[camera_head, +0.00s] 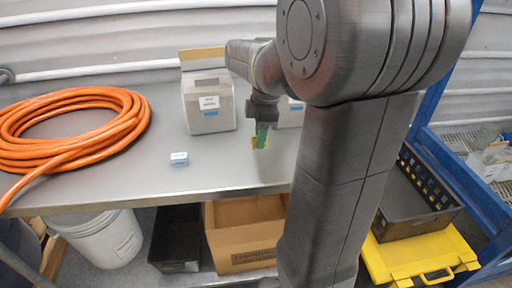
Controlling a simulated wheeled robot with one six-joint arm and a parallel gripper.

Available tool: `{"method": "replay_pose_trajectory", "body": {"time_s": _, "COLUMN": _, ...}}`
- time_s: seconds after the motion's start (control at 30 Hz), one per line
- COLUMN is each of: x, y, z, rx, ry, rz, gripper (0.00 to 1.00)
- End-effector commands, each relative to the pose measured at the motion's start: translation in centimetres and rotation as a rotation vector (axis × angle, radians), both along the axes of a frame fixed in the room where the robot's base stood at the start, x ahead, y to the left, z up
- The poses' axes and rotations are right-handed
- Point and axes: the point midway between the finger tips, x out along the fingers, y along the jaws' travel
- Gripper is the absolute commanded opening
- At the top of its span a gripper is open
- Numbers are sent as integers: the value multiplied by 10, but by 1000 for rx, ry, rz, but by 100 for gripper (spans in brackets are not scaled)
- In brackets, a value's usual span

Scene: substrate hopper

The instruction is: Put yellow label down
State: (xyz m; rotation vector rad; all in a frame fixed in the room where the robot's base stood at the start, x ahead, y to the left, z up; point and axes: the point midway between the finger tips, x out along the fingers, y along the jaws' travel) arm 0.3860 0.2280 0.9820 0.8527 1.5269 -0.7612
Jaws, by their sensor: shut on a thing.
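My gripper (262,130) points down over the grey bench, right of the middle of the picture.
A grey box (208,115) with a white label stands left of my gripper. Another box (291,118) is partly hidden behind my arm. A small white-and-blue block (179,159) and a coiled orange hose (128,122) lie to the left. The front bench middle is clear.

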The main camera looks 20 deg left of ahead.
Motion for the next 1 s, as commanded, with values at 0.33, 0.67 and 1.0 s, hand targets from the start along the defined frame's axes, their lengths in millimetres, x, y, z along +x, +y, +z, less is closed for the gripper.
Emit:
{"method": "replay_pose_trajectory", "body": {"time_s": 0.33, "x": 0, "y": 0, "z": -39, "rx": -1, "ry": 2, "rz": 1, "gripper": 0}}
{"method": "replay_pose_trajectory", "body": {"time_s": 0.67, "x": 0, "y": 0, "z": -43, "rx": 1, "ry": -1, "rz": 1, "gripper": 0}}
{"method": "replay_pose_trajectory", "body": {"time_s": 1.0, "x": 0, "y": 0, "z": -44, "rx": 1, "ry": -1, "rz": 1, "gripper": 42}}
